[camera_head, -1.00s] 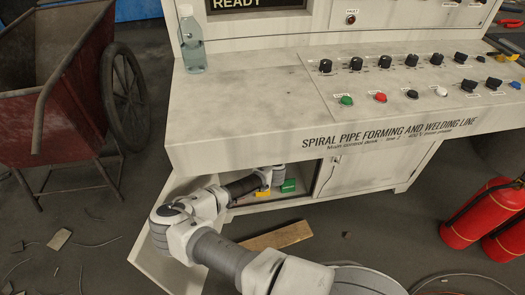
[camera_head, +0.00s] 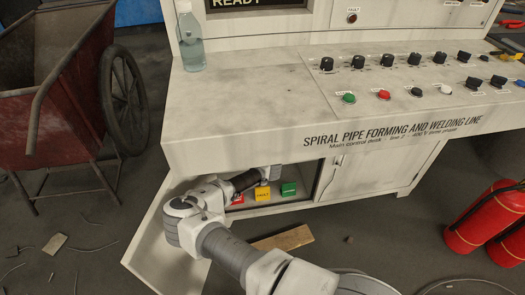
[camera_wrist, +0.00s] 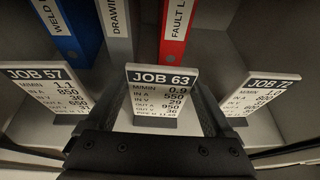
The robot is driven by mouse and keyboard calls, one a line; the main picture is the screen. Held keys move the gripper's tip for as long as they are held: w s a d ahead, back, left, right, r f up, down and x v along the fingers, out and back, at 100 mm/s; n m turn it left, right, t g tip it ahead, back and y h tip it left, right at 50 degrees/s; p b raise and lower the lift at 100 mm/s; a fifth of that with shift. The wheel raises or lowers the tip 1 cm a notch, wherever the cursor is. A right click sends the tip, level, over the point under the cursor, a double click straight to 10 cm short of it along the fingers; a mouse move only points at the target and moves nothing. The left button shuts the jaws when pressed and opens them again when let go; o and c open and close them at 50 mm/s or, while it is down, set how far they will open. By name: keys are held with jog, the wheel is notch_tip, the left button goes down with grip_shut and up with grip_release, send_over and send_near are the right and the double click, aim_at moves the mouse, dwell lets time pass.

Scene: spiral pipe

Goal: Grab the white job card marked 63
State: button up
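The white job card marked 63 (camera_wrist: 161,98) stands upright in a dark base in the middle of the wrist view. My gripper (camera_wrist: 161,112) is open, with one dark finger to the left of the card and one to the right. Narrow gaps seem to show between the card and the fingers. In the head view my arm reaches into the open cabinet under the desk; the fingertips and the card are hidden there.
Cards marked 57 (camera_wrist: 50,95) and 72 (camera_wrist: 262,98) stand close on either side. Blue (camera_wrist: 62,30), grey (camera_wrist: 115,28) and red (camera_wrist: 176,30) binders stand behind. The cabinet holds yellow (camera_head: 262,193) and green (camera_head: 288,188) blocks; its open door (camera_head: 160,245) is left of my arm.

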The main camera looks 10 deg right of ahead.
grip_shut()
jog(key=shift+r, duration=0.1)
